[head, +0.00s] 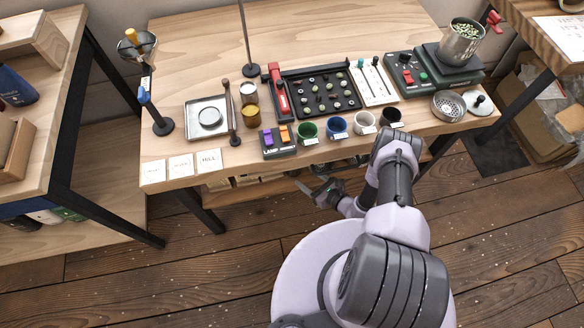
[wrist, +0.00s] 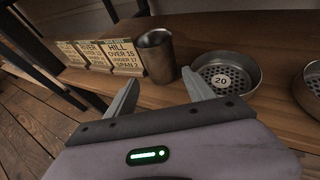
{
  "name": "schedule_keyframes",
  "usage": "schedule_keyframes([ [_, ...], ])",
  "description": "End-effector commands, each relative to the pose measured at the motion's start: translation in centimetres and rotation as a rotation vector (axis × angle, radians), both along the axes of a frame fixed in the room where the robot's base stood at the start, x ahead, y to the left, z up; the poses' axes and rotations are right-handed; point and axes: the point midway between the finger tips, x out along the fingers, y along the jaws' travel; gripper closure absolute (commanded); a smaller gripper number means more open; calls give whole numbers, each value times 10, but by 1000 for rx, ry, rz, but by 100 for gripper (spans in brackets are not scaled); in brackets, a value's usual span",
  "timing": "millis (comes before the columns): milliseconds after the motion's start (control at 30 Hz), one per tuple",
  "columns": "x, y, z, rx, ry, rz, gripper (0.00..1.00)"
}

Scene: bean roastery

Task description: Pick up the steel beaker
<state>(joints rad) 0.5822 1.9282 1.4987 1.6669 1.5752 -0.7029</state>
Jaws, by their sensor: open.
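A steel beaker (wrist: 155,56), a plain grey metal cup, stands upright on a wooden shelf in the wrist view. My gripper (wrist: 160,92) is open, its two fingers apart and nothing between them. The beaker stands a short way beyond the fingertips, between them in the picture and apart from them. In the head view my gripper (head: 318,190) is low, in front of and below the worktable's front edge. I cannot make out this beaker in the head view.
Printed cards (wrist: 122,57) stand left of the beaker. A perforated sieve pan (wrist: 242,69) marked 20 sits close on its right, with another pan (wrist: 312,85) beyond. Above, the worktable (head: 200,60) holds a bean-filled steel container (head: 459,46), several cups and a switch box (head: 281,145).

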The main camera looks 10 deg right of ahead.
Motion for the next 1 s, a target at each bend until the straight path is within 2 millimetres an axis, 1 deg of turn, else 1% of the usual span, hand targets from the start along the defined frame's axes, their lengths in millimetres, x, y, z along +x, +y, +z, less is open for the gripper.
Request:
schedule_keyframes([
  [33, 7, 5, -7, -1, 0, 4, 38],
  [233, 25, 14, -13, 0, 0, 2, 38],
  [300, 38, 21, -18, -1, -2, 5, 38],
  [433, 58, 31, -25, 0, 0, 3, 38],
  [533, 63, 34, -26, 0, 0, 1, 38],
  [700, 64, 33, -24, 1, 0, 0, 38],
  [767, 64, 33, -24, 1, 0, 0, 48],
  [800, 63, 33, -24, 1, 0, 0, 56],
  [867, 63, 33, -24, 1, 0, 0, 67],
  [900, 63, 33, -24, 1, 0, 0, 75],
  [967, 63, 33, -24, 1, 1, 1, 87],
  [1000, 63, 33, -24, 0, 1, 0, 95],
])
